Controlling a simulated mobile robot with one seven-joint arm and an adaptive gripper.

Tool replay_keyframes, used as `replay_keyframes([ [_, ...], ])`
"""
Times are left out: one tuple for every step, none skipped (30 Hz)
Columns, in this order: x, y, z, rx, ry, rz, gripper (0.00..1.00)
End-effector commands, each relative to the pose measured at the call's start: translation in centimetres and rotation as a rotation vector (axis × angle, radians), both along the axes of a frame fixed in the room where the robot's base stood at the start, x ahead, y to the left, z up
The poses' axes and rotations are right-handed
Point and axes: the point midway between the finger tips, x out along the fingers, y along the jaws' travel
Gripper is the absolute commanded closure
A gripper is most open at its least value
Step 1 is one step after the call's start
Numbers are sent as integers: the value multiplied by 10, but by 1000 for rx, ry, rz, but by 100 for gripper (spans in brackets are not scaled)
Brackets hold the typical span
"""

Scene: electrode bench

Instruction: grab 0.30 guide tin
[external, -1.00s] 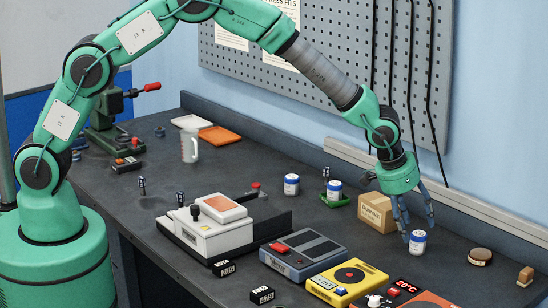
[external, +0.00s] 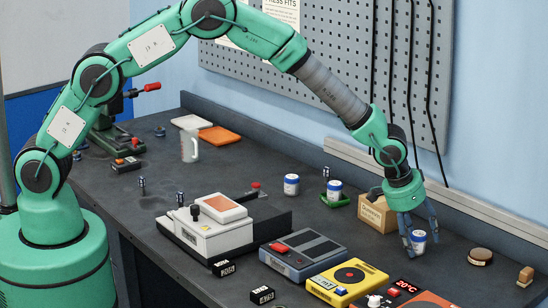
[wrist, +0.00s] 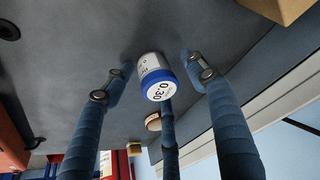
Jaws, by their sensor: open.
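The 0.30 guide tin (wrist: 155,76) is a small white tin with a blue lid, its label legible in the wrist view. In the external view the tin (external: 418,241) stands upright on the bench at the right, partly hidden by a finger. My gripper (external: 422,246) is open and low, its blue fingers around the tin. In the wrist view my gripper (wrist: 153,88) has a finger on each side of the tin with gaps, and a third finger below it in the picture.
A cardboard box (external: 377,214) stands close behind my gripper. Two similar tins (external: 291,185) (external: 335,190) stand farther left, one on a green tray. A yellow device (external: 347,283) and a blue-grey device (external: 303,255) lie to the left. A round brown thing (external: 480,256) lies to the right.

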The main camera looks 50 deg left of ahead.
Motion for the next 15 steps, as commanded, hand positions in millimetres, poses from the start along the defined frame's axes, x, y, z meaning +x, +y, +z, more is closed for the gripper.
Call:
replay_keyframes([
  [0,0,0,0,0,0,43],
  [0,0,0,0,0,0,43],
  [0,0,0,0,0,0,43],
  [0,0,0,0,0,0,43],
  [0,0,0,0,0,0,43],
  [0,0,0,0,0,0,43],
  [0,0,0,0,0,0,43],
  [0,0,0,0,0,0,43],
  [0,0,0,0,0,0,43],
  [0,0,0,0,0,0,43],
  [0,0,0,0,0,0,49],
  [0,0,0,0,0,0,57],
  [0,0,0,0,0,0,63],
  [0,0,0,0,0,0,69],
  [0,0,0,0,0,0,77],
])
